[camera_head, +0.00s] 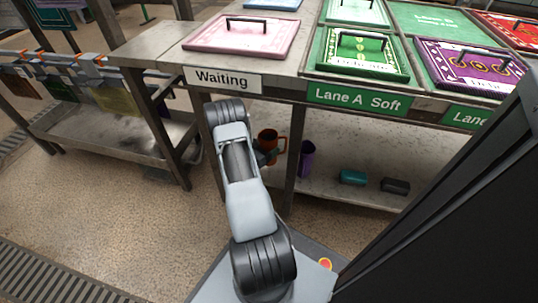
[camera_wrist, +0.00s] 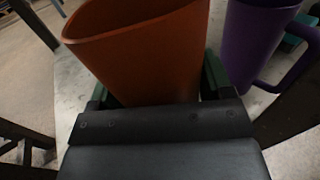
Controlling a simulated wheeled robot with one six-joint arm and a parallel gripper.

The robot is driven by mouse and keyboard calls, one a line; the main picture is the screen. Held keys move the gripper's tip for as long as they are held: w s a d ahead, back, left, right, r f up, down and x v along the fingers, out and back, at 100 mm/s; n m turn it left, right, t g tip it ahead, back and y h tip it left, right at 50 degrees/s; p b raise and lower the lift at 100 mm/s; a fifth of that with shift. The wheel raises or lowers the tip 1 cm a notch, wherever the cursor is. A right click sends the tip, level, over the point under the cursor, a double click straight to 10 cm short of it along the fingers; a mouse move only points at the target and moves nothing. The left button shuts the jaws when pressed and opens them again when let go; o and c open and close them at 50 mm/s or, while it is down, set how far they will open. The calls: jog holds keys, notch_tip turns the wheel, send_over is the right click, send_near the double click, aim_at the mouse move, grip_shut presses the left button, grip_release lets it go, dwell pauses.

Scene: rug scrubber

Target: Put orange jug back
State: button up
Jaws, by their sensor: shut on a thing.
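The orange jug (camera_head: 269,139) shows just beyond my arm in the head view, by the lower shelf under the table. It fills the upper middle of the wrist view (camera_wrist: 150,52), upright or nearly so, between my fingers. My gripper (camera_wrist: 158,92) is shut on the orange jug; in the head view my arm hides most of it. The jug's base is hidden, so I cannot tell whether it touches the shelf. A purple jug (camera_head: 306,158) stands on the lower shelf to its right, close by, also in the wrist view (camera_wrist: 258,40).
The lower shelf (camera_head: 335,190) also holds a teal block (camera_head: 352,177) and a dark block (camera_head: 395,186). A table leg (camera_head: 293,165) stands between the two jugs in the head view. Open floor (camera_head: 130,220) lies to the left.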

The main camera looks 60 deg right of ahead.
jog(key=shift+d+f+b, duration=0.2)
jog(key=shift+f+b, duration=0.3)
jog(key=shift+f, duration=0.45)
jog(key=shift+d+f+b, duration=0.2)
jog(key=shift+f+b, duration=0.3)
jog(key=shift+f, duration=0.45)
jog(key=shift+f, duration=0.2)
jog(key=o, duration=1.4)
